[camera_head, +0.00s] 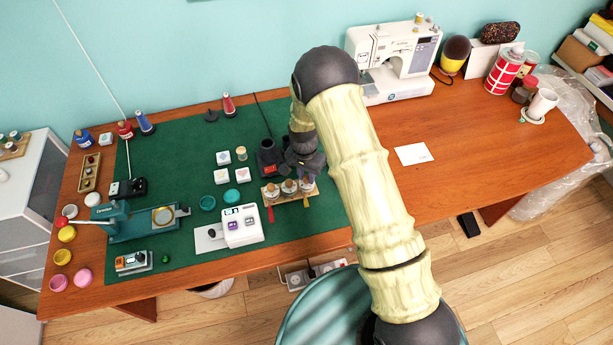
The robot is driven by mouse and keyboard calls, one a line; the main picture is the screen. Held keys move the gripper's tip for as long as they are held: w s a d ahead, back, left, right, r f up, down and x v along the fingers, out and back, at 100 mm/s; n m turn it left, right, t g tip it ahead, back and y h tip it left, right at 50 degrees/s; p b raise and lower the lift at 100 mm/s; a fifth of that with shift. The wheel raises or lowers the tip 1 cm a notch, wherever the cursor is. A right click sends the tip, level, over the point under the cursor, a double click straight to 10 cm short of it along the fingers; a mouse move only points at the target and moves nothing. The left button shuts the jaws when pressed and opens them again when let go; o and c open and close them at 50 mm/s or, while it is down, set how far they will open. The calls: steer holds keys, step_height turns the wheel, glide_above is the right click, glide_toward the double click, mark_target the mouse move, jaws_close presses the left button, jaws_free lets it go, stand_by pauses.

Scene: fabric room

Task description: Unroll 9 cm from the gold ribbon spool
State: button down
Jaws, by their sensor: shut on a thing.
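A small wooden rack (263,195) stands near the front right edge of the green mat, with several pale-topped spools in a row. A red ribbon tail (270,213) hangs at its left end and a gold-orange ribbon tail (306,201) at its right end. I take the right-hand spool (306,183) to be the gold one, but its winding is hard to see. My gripper (304,174) points down at the back of the rack's right end, close to that spool. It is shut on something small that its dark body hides. I cannot tell whether it touches the spool.
A dark cup-like device (268,158) stands just left of my gripper. A white label device (241,227), small stamp blocks (222,176) and a teal press (131,220) are farther left. A sewing machine (392,62) is at the back. The table right of my arm is mostly clear.

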steer(key=n+b, duration=0.1)
steer(key=n, duration=0.3)
steer(key=shift+n, duration=0.3)
steer(key=n, duration=0.3)
steer(key=shift+n+b, duration=0.3)
steer(key=shift+b, duration=0.1)
steer(key=n, duration=0.3)
steer(key=shift+r+n, duration=0.1)
steer(key=shift+n, duration=0.2)
steer(key=n, duration=0.4)
steer(key=shift+n+t, duration=0.3)
steer(key=n, duration=0.4)
steer(key=n+p, duration=0.1)
steer(key=n, duration=0.3)
steer(key=shift+d, duration=0.1)
steer(key=n+p, duration=0.2)
steer(key=n, duration=0.2)
steer(key=shift+r+y, duration=0.1)
steer(key=shift+y, duration=0.2)
steer(key=shift+n+p, duration=0.4)
steer(key=shift+n, duration=1.2)
